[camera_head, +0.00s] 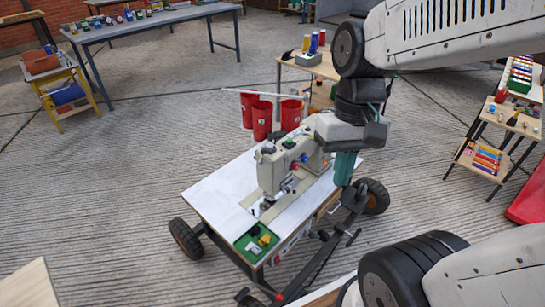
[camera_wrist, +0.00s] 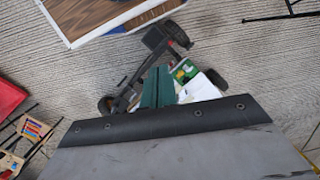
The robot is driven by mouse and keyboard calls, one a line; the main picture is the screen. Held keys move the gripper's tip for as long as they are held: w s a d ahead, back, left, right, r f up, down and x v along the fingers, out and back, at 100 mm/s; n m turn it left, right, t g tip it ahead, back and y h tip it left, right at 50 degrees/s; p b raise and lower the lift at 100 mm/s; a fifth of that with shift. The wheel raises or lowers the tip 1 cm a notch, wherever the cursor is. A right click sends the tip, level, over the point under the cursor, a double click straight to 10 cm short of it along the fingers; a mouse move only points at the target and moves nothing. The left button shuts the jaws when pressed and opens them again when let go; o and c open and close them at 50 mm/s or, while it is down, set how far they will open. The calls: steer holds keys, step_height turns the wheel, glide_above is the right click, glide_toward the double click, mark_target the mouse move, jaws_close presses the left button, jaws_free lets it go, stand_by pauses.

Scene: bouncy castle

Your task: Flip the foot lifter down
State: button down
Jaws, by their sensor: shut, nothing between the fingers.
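A beige sewing machine (camera_head: 272,172) stands on a white-topped wheeled cart (camera_head: 215,195). A green button and a red knob show on its head. The foot lifter is too small to make out. My gripper (camera_head: 344,170) points down with its green fingers together and nothing between them. In the picture it is just right of the machine's right end; I cannot tell the depth gap. In the wrist view my gripper (camera_wrist: 158,87) shows the green fingers close together, with part of the cart's white top (camera_wrist: 200,89) beyond them.
A green tray (camera_head: 257,243) with small parts lies at the cart's front corner. Red bins (camera_head: 262,120) stand behind the cart. A wooden table (camera_head: 325,68) is behind, and a shelf rack (camera_head: 490,150) is at right.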

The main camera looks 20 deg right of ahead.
steer(key=w+a+f+m+t+y, duration=0.3)
steer(key=w+f+m+y, duration=0.8)
steer(key=w+f+m, duration=0.3)
steer(key=w+d+f+m+t+h, duration=0.6)
steer(key=w+d+f+m+t, duration=0.5)
steer(key=w+d+f+m, duration=0.2)
steer(key=shift+w+f+m, duration=0.25)
steer(key=shift+w+m, duration=0.15)
steer(key=shift+w, duration=0.05)
glide_toward(263, 155)
steer(key=f+x, duration=0.1)
steer(key=x, duration=0.3)
steer(key=shift+w+a+r, duration=0.15)
steer(key=shift+w+r, duration=0.25)
